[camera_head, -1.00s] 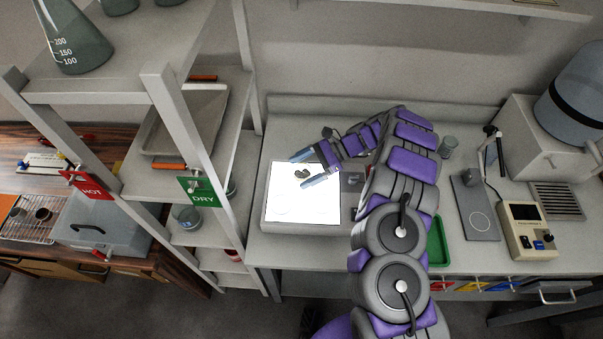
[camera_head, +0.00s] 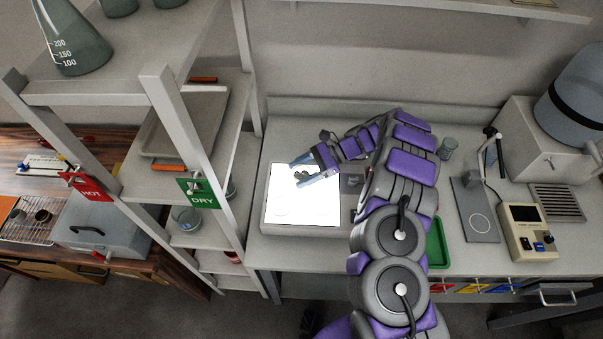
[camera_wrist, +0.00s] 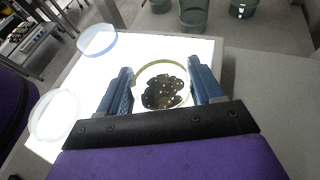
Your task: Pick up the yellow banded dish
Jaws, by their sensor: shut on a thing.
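The yellow banded dish (camera_wrist: 161,67) is a round clear dish with a yellowish rim and dark, speckled pieces in it. It sits on the bright light panel (camera_head: 280,211), between the two blue fingers of my gripper (camera_wrist: 162,85) in the wrist view. My gripper is shut on the dish, with a finger at each side. In the head view, my gripper (camera_head: 300,173) is over the upper part of the panel, and only the dark contents show clearly between the fingers. A blue-rimmed dish (camera_wrist: 97,40) and a white-rimmed dish (camera_wrist: 54,117) also lie on the panel.
A shelf rack with a green DRY sign (camera_head: 200,191) stands to the left of the panel. A green tray (camera_head: 436,243) and a device with a display (camera_head: 527,230) are to the right. Several greenish glass vessels (camera_wrist: 194,15) stand beyond the panel.

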